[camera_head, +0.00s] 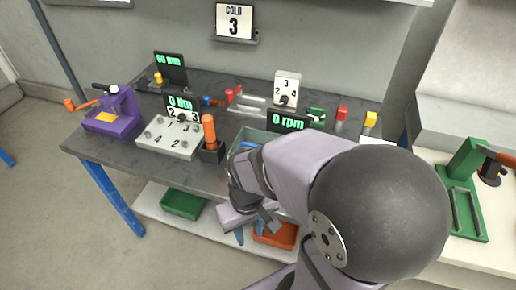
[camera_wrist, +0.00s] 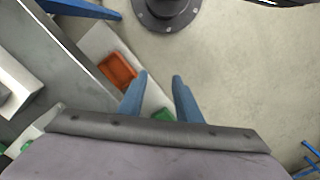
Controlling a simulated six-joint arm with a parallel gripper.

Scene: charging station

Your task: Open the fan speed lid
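A black display reading "0 rpm" (camera_head: 288,122) stands on the workbench, right of centre in the head view. A grey-green box (camera_head: 255,135) with something blue inside is in front of it, largely hidden behind my arm. I cannot make out which part is the fan speed lid. My gripper (camera_head: 250,232) is low in front of the bench, beside the lower shelf and away from the box. In the wrist view my gripper (camera_wrist: 160,76) points down, its two blue fingers apart with nothing between them.
The workbench (camera_head: 100,150) carries a purple press (camera_head: 113,112), a numbered white plate (camera_head: 170,140), an orange-handled tool (camera_head: 209,130) and a white dial box (camera_head: 287,88). An orange bin (camera_head: 277,236) and a green bin (camera_head: 183,204) sit on the lower shelf. A green device (camera_head: 465,190) stands at right.

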